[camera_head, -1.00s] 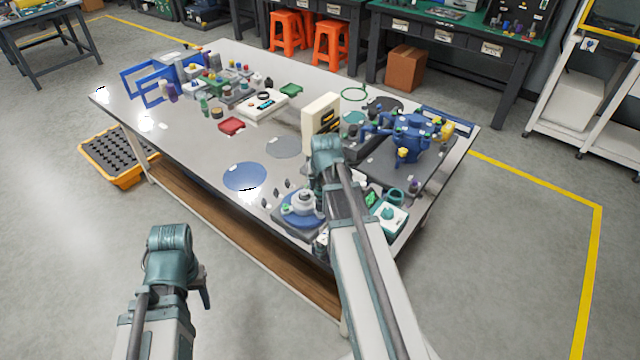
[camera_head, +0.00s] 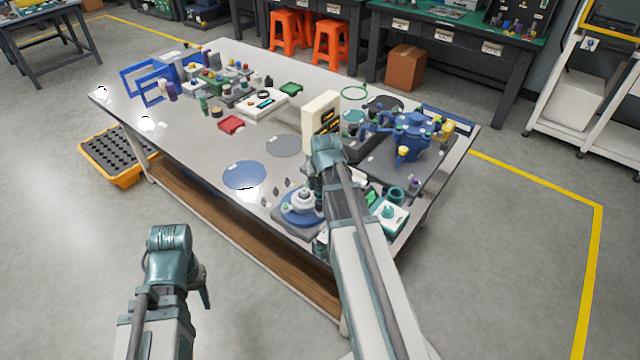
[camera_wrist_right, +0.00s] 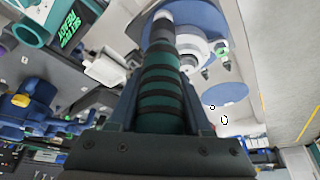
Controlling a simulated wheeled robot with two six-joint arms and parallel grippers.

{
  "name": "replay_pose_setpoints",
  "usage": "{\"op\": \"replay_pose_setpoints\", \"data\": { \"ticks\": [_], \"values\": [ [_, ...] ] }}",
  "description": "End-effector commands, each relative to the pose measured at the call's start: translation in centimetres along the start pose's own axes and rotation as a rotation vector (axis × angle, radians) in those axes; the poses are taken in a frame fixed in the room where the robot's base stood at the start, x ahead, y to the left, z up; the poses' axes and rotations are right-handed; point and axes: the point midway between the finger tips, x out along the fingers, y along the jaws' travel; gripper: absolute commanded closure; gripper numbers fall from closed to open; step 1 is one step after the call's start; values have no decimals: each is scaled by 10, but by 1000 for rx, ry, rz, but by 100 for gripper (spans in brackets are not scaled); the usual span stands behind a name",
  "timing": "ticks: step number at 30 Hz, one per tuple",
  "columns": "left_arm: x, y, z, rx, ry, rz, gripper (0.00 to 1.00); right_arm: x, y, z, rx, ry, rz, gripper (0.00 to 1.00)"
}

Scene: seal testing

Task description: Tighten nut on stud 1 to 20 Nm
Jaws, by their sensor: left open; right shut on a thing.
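My right gripper (camera_wrist_right: 160,115) is shut on a dark handle with teal bands (camera_wrist_right: 160,90), which looks like the torque wrench's. The handle points toward a flange fixture with a pale hub (camera_wrist_right: 192,50) on a blue round base. I cannot tell whether the tool touches a nut. The fixture (camera_head: 302,203) stands at the table's near edge in the head view, just left of my right arm, which hides the right gripper there. Small green-marked studs or nuts (camera_wrist_right: 222,55) show on the fixture; which one is stud 1 is unclear. My left gripper (camera_head: 204,290) is open and empty, off the table.
A teal device with a green display (camera_head: 386,213) stands right of my right arm. A blue pump assembly (camera_head: 412,135) on a dark plate and a cream upright unit (camera_head: 322,115) stand behind. A blue disc (camera_head: 245,175) lies on the bare table left of the fixture.

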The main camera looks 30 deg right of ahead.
Motion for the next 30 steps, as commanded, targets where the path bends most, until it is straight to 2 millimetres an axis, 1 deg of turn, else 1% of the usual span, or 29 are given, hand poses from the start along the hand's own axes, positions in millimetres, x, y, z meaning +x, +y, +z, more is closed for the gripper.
{"op": "replay_pose_setpoints", "data": {
  "ticks": [30],
  "values": [
    [12,1,-1,0,0,0,50,11,0,4,0,1,0,100]
  ]
}}
